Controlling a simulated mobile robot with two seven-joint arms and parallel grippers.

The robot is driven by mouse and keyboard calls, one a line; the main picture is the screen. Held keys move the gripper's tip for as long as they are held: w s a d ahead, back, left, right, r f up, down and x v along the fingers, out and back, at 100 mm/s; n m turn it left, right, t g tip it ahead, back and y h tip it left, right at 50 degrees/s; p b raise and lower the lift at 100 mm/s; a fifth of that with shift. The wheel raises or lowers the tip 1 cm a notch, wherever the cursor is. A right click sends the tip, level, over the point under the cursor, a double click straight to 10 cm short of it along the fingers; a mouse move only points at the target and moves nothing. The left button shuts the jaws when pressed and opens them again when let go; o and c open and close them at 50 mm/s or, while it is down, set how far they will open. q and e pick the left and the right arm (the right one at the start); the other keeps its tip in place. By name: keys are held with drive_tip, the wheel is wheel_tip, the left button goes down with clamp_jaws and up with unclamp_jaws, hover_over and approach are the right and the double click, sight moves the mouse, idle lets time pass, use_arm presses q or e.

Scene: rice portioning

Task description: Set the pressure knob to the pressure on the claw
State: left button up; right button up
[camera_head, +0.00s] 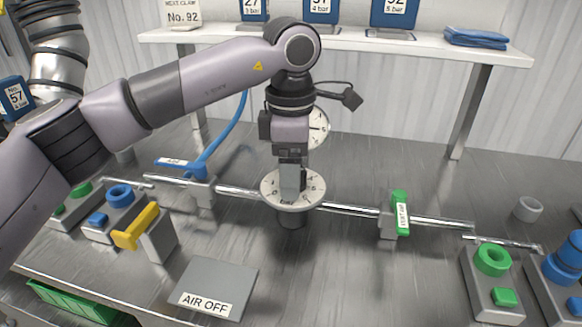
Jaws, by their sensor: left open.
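The pressure dial (271,195) is a round white plate with numbers, set on a dark body on the pipe across the bench. My left gripper (291,190) points straight down over its middle, fingers open at the knob. The fingers hide the knob and its pointer, so I cannot read the setting or tell whether they touch it. A blue tag (15,98) at the far left reads No. 57 and seemingly 4 bar. It hangs by a banded metal part; I cannot tell whether that is the claw. My right gripper is not in view.
A round gauge (319,128) stands behind my gripper. A blue-handled valve (178,163) and a green lever (402,212) flank the dial. A yellow lever (136,228) and an AIR OFF plate (215,283) are in front. A shelf (430,46) with bar-marked blue cards is behind.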

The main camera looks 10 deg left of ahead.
use_arm(q)
drive_tip(key=c, duration=1)
drive_tip(key=n, duration=0.8)
drive_tip(key=shift+n, duration=0.3)
drive_tip(key=n, duration=0.4)
drive_tip(key=shift+s+d+b, duration=0.1)
drive_tip(key=shift+b, duration=0.2)
drive_tip(key=shift+d+r+n, duration=0.1)
drive_tip(key=shift+n, duration=2.4)
